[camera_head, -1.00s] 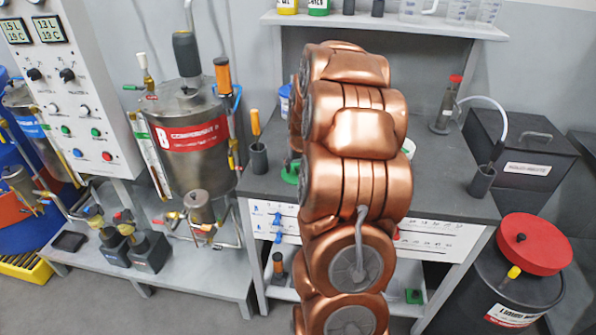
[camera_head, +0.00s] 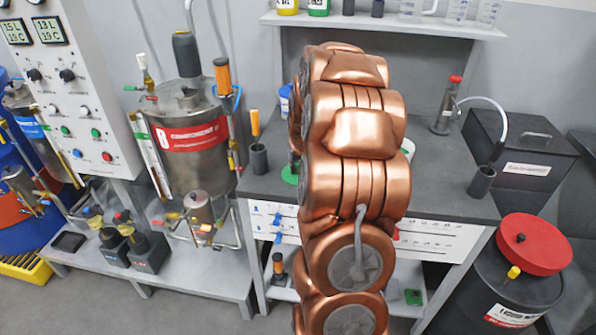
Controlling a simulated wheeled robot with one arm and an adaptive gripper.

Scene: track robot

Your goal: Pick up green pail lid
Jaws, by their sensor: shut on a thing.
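A green round piece (camera_head: 290,174), possibly the green pail lid, shows at the left edge of my copper arm, over the grey worktop. Most of it is hidden behind the arm, so I cannot tell whether it rests on the worktop or is raised. My gripper is hidden behind my own arm, and its fingers do not show.
The grey worktop (camera_head: 448,185) has a dark holder (camera_head: 259,158) at left and another (camera_head: 482,182) at right. A steel tank (camera_head: 190,140) stands left. A black drum with a red lid (camera_head: 535,244) stands at right. A shelf (camera_head: 420,24) runs above.

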